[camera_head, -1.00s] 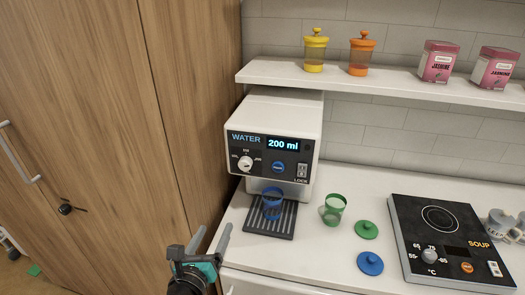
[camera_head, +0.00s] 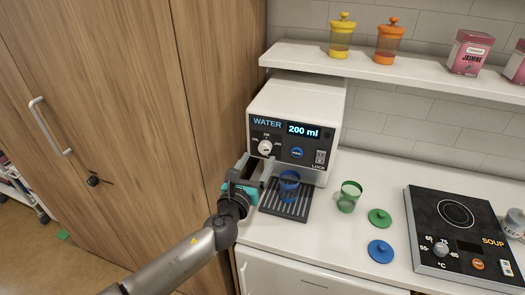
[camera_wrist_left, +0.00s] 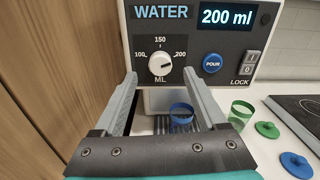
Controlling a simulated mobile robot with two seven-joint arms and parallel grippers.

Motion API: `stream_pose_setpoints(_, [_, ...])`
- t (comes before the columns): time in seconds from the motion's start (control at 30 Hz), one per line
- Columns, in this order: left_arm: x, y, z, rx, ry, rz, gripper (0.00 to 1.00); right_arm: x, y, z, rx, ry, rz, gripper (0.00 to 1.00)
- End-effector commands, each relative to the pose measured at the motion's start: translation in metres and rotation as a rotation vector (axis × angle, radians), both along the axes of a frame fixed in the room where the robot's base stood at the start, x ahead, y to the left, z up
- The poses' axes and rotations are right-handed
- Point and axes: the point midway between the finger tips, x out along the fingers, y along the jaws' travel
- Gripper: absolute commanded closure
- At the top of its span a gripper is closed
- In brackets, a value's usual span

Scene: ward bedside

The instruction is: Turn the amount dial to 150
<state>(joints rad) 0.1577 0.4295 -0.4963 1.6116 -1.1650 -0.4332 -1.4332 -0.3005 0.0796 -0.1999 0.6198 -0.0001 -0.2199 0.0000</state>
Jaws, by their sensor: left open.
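The white round amount dial (camera_head: 265,147) is on the front of the water dispenser (camera_head: 290,125), whose display (camera_head: 303,130) reads 200 ml. In the left wrist view the dial (camera_wrist_left: 160,64) has marks 100, 150 and 200, and its pointer is turned right, toward 200. My left gripper (camera_head: 256,163) is open in front of the machine, just below the dial. In the wrist view its two fingers stand either side of the dial's lower part, apart from it, with nothing between them. My right gripper is not in view.
A blue POUR button (camera_wrist_left: 212,63) and a lock switch (camera_head: 320,157) sit right of the dial. A blue cup (camera_head: 289,181) stands on the drip tray (camera_head: 272,209). A green cup (camera_head: 349,197), lids and a soup hotplate (camera_head: 430,205) are further right. A wooden cabinet (camera_head: 130,110) is close on the left.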

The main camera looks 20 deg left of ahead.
Motion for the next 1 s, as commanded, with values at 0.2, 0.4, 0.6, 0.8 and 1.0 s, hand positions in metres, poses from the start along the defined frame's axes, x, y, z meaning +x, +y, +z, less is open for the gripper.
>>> stream_pose_setpoints(0.2, [0.031,-0.002,0.0,-0.001,-0.001,0.0,0.26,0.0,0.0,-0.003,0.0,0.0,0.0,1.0])
stream_pose_setpoints(0.4, [0.045,-0.002,0.0,-0.001,-0.001,0.0,0.26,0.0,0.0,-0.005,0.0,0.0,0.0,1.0])
stream_pose_setpoints(0.6, [0.049,-0.002,0.0,0.0,0.0,-0.001,0.26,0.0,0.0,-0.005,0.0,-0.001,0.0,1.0])
stream_pose_setpoints(0.8, [0.048,-0.002,0.0,0.0,0.0,-0.001,0.29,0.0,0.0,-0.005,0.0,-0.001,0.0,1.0])
stream_pose_setpoints(1.0, [0.048,-0.002,0.0,0.0,0.0,-0.001,0.52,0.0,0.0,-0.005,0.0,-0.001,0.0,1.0])
